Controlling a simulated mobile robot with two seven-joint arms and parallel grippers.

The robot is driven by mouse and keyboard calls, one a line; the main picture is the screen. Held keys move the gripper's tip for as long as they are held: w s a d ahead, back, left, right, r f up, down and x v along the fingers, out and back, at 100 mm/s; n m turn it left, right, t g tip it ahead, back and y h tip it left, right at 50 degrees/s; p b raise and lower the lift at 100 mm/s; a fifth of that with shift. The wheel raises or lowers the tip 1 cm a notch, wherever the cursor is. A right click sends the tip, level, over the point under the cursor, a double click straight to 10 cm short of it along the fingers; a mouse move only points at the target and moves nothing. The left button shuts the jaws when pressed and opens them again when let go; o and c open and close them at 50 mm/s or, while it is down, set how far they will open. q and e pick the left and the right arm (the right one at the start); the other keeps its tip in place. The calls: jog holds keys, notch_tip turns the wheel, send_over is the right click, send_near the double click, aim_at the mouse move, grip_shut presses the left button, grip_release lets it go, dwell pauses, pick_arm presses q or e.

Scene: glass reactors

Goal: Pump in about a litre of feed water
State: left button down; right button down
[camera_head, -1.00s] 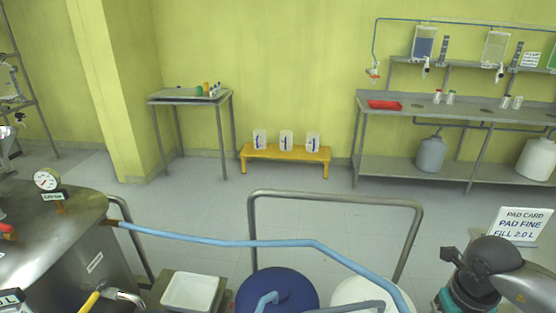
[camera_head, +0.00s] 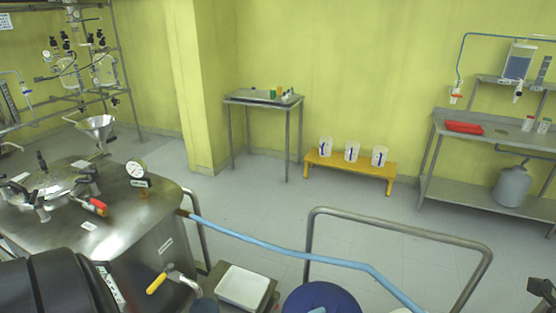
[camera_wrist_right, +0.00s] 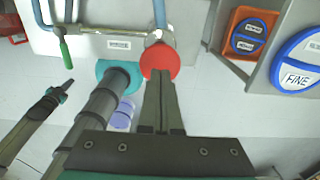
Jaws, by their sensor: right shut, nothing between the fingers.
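In the right wrist view my right gripper (camera_wrist_right: 162,85) is shut with nothing between its fingers. Its tips point at a round red knob (camera_wrist_right: 160,60) and overlap it in the picture; I cannot tell whether they touch. A teal disc (camera_wrist_right: 120,75) is just left of the knob. In the head view a light-blue hose (camera_head: 290,250) runs from the steel vessel (camera_head: 150,215) towards the lower right, past a blue drum (camera_head: 320,298). A dial gauge (camera_head: 136,170) stands on the vessel; its reading is too small to tell. My left gripper is not in view.
A yellow-handled valve (camera_head: 160,282) and a white tray (camera_head: 243,287) are beside the vessel. A steel rail (camera_head: 400,228) stands behind the drum. An orange tray (camera_wrist_right: 232,30) and a blue lid marked FINE (camera_wrist_right: 298,78) are at right in the wrist view.

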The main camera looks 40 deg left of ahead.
jog(key=shift+r, duration=0.1)
dwell(0.3)
notch_tip(320, 180, up, 6)
jog(key=p, duration=0.4)
dwell(0.4)
